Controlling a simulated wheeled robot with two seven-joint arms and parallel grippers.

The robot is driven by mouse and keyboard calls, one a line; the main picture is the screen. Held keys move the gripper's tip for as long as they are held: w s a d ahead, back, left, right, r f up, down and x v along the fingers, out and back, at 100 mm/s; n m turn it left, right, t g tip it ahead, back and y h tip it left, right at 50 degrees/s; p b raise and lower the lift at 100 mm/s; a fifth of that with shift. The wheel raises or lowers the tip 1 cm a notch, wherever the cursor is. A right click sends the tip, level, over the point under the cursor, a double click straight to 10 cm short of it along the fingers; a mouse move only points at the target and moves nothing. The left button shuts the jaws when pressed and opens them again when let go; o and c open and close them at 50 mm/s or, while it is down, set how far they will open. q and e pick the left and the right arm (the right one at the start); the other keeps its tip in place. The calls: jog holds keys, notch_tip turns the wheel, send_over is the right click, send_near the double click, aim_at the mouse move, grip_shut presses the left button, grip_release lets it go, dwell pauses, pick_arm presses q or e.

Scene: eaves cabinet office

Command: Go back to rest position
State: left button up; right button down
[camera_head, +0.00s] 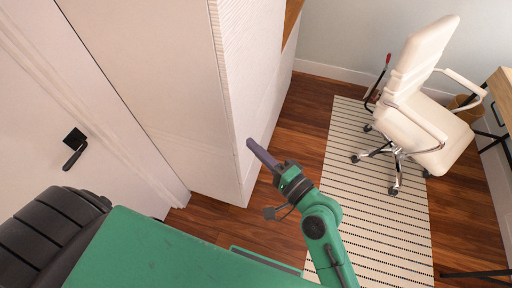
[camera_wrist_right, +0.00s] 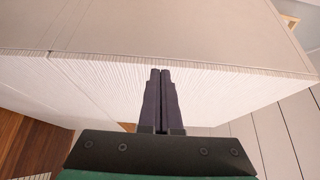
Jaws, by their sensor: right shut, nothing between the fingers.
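My right gripper (camera_head: 250,143) is at the middle of the head view, its arm coming up from the bottom. Its fingers are shut with nothing between them, and they point toward the ribbed side of the white cabinet (camera_head: 245,90). In the right wrist view the shut fingers (camera_wrist_right: 160,72) lie in front of the same cabinet (camera_wrist_right: 100,85). I cannot tell whether the tips touch it. My left gripper is not in view.
A white door with a black handle (camera_head: 74,148) is at the left. A white office chair (camera_head: 415,110) stands on a striped rug (camera_head: 345,150) at the right, near a wooden desk (camera_head: 502,95). Bare wood floor (camera_head: 290,135) lies between cabinet and rug.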

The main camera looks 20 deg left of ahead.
jog(key=shift+w+a, duration=0.1)
jog(key=shift+a, duration=0.1)
jog(key=shift+d, duration=0.1)
jog(key=d+f+n+g+h, duration=0.1)
jog(key=d+f+h, duration=0.2)
jog(key=d+f, duration=0.55)
jog(key=d+f+n+h, duration=0.1)
jog(key=d+f+h, duration=0.3)
jog(key=f, duration=1)
jog(key=d+f+n+g+h, duration=0.1)
jog(key=d+f+h, duration=0.2)
jog(key=d+f, duration=0.55)
jog(key=s+d+f+n+g+h, duration=0.2)
jog(key=s+d+f, duration=0.6)
jog(key=s, duration=0.4)
jog(key=s+d+f+n+g+h, duration=0.3)
jog(key=s+d+f, duration=0.5)
jog(key=s+f, duration=0.3)
jog(key=shift+s+f+n+g+h, duration=0.25)
jog(key=shift+s+g, duration=0.25)
jog(key=shift+s, duration=0.7)
